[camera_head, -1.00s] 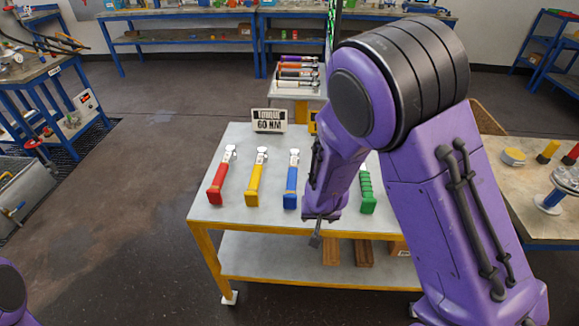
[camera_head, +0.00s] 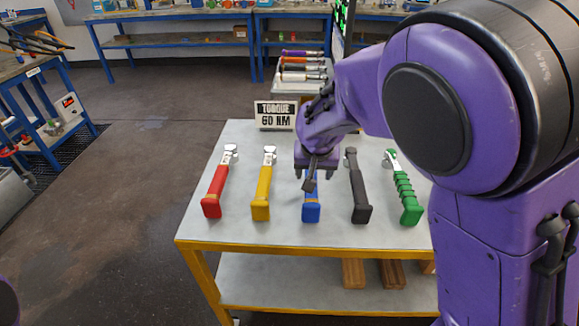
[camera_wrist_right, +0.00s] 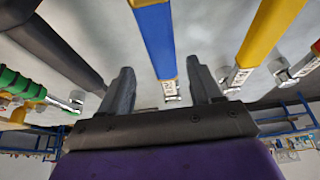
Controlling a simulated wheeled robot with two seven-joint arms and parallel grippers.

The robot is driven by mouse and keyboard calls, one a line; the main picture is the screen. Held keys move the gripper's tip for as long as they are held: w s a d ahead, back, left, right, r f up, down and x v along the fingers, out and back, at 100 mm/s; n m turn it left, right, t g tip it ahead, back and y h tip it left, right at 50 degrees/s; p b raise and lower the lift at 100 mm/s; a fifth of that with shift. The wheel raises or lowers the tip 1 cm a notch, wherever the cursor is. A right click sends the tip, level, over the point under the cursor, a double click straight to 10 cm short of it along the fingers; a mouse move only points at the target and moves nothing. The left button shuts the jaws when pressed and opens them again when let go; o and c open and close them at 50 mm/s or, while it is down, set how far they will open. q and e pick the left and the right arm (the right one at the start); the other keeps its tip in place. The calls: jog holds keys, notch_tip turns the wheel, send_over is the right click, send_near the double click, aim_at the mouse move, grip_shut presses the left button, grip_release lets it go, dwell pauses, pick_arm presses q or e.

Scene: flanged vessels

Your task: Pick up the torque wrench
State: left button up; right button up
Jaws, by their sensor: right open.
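Torque wrenches with red (camera_head: 215,190), yellow (camera_head: 264,190), blue (camera_head: 311,209), black (camera_head: 358,190) and green (camera_head: 406,195) handles lie in a row on the grey table. My right gripper (camera_head: 317,174) is over the blue wrench and hides its head end in the head view. In the right wrist view the gripper (camera_wrist_right: 160,68) is open, with the blue handle (camera_wrist_right: 155,38) showing between its fingers. Whether the fingers are level with the handle I cannot tell. My left gripper is out of view.
A sign reading "TORQUE 60 NM" (camera_head: 276,115) stands at the table's back edge. More tools (camera_head: 303,67) lie on a stand behind it. The lower shelf (camera_head: 290,280) holds wooden blocks (camera_head: 354,273).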

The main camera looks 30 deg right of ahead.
jog(key=x, duration=0.5)
jog(key=shift+w+a+f, duration=0.15)
jog(key=shift+w+f, duration=0.1)
jog(key=shift+w, duration=0.1)
jog(key=shift+w+f, duration=0.1)
jog(key=shift+f, duration=0.25)
jog(key=shift+r, duration=0.1)
jog(key=shift+c, duration=1.2)
jog(key=c, duration=0.9)
